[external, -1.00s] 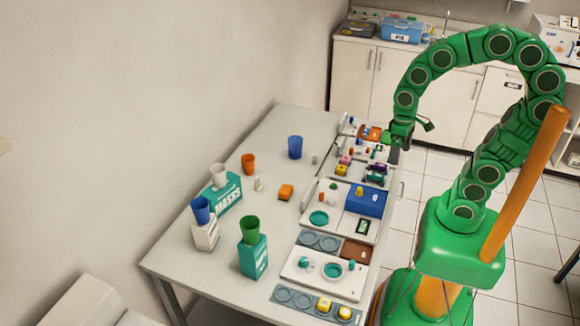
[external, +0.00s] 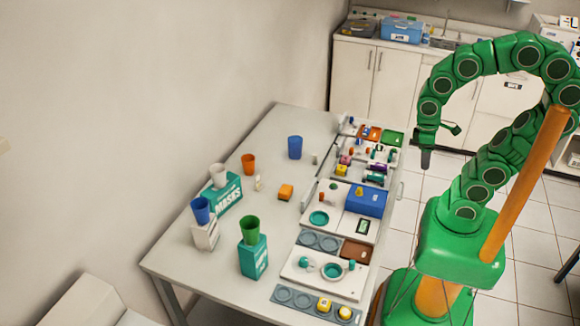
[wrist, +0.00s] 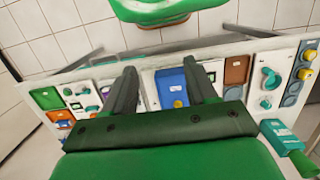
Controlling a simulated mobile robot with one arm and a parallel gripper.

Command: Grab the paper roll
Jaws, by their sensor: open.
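I cannot make out a paper roll for certain in any view. A small pale upright item (external: 258,183) stands on the table near the orange cup, and another pale item (external: 315,159) stands right of the blue cup. Both are too small to identify. My gripper (external: 426,163) hangs fingers-down to the right of the table, over the floor, and touches nothing. In the wrist view my gripper (wrist: 160,73) has its two dark fingers apart and empty, with a blue box (wrist: 172,88) beyond them.
The grey table (external: 292,122) holds a blue cup (external: 295,147), orange cup (external: 248,164), mask box (external: 230,198), green cup (external: 250,229) and orange block (external: 286,192). Trays of small dental items line its right edge. Cabinets (external: 352,75) stand behind. Tiled floor is free between.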

